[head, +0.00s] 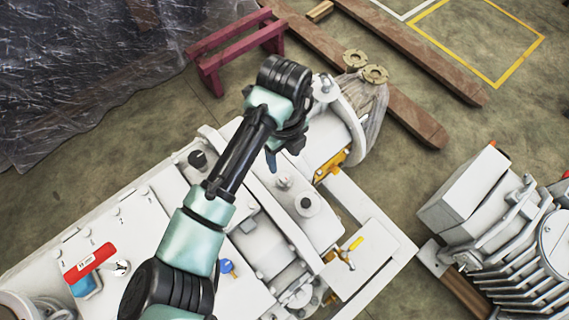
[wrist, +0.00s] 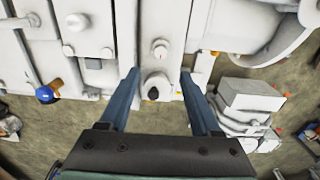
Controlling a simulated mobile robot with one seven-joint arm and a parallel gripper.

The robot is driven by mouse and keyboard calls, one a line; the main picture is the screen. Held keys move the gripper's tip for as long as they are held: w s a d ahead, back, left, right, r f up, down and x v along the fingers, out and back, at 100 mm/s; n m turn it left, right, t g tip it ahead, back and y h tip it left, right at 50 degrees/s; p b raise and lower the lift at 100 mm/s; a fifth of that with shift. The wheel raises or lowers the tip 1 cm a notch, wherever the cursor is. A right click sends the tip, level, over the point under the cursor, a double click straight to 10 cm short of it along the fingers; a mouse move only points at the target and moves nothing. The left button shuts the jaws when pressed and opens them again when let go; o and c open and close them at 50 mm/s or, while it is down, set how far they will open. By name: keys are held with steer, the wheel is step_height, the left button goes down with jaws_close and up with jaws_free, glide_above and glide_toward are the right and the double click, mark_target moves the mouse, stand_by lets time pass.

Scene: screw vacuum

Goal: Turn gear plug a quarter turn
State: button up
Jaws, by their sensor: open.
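In the wrist view my gripper (wrist: 158,75) is open and empty, its two blue fingers apart. Between and beyond the fingertips is a round white plug with a small red mark (wrist: 160,48). A dark round cap (wrist: 153,93) sits between the fingers on the same pale plate. I cannot tell for certain which of the two is the gear plug. In the head view the white plug (head: 284,182) and the dark cap (head: 305,203) lie just below my gripper (head: 272,162). One blue finger shows there; the rest is hidden by the wrist. No contact is visible.
The white machine (head: 135,220) fills the area under my arm. Another finned machine (head: 500,220) stands at right. A maroon trestle (head: 235,50) and wooden beams (head: 395,65) lie behind.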

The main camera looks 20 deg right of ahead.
mark_target(284, 177)
step_height(284, 177, down, 10)
steer(key=shift+w+f+p, duration=0.1)
steer(key=shift+p, duration=0.3)
jaws_close()
